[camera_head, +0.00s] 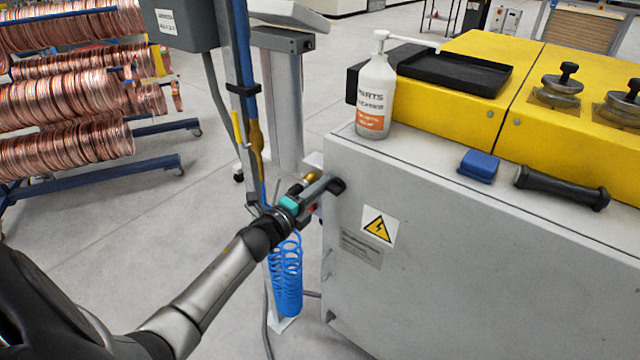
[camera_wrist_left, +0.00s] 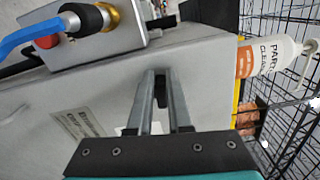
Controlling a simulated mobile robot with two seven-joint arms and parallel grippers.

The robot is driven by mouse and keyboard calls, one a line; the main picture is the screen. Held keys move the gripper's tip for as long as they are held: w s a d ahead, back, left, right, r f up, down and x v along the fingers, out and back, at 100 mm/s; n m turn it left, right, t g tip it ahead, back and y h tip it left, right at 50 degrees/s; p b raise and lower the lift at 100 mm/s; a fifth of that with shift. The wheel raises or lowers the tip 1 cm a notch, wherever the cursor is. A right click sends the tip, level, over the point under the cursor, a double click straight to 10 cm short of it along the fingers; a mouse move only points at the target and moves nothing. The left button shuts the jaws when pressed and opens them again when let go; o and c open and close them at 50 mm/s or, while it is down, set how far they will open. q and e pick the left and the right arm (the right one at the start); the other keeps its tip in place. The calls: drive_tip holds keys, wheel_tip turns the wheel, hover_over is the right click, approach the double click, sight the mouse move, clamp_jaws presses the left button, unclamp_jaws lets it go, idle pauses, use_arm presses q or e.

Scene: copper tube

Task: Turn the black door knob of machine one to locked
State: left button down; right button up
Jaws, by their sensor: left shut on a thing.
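The black door knob (camera_head: 338,185) is on the grey cabinet of the machine (camera_head: 470,255), near its left edge. It also shows in the left wrist view (camera_wrist_left: 160,89), between my fingertips. My left gripper (camera_head: 322,188) reaches in from the left and is shut on the knob. The fingers (camera_wrist_left: 160,105) lie on both sides of it and hide part of it. I cannot read any locked or unlocked mark. My right gripper is not in view.
A yellow warning sign (camera_head: 379,226) is right of the knob. A grey box with a brass fitting and blue hose (camera_wrist_left: 95,30) sits close to my left gripper. A white pump bottle (camera_head: 376,95), blue block (camera_head: 478,166) and black handle (camera_head: 560,187) are on the cabinet top.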

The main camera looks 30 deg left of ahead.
use_arm(q)
drive_tip(key=shift+d+f+n, duration=0.4)
drive_tip(key=shift+d+n, duration=0.1)
drive_tip(key=shift+n, duration=0.1)
drive_tip(key=c, duration=0.8)
unclamp_jaws()
drive_tip(key=shift+d+r, duration=0.1)
drive_tip(key=shift+d, duration=0.05)
drive_tip(key=shift+c, duration=0.2)
drive_tip(key=shift+a+r, duration=0.1)
drive_tip(key=shift+a, duration=0.15)
drive_tip(key=s+a+p, duration=0.1)
drive_tip(key=s, duration=1.4)
drive_tip(key=shift+p, duration=0.3)
drive_tip(key=shift+a, duration=0.1)
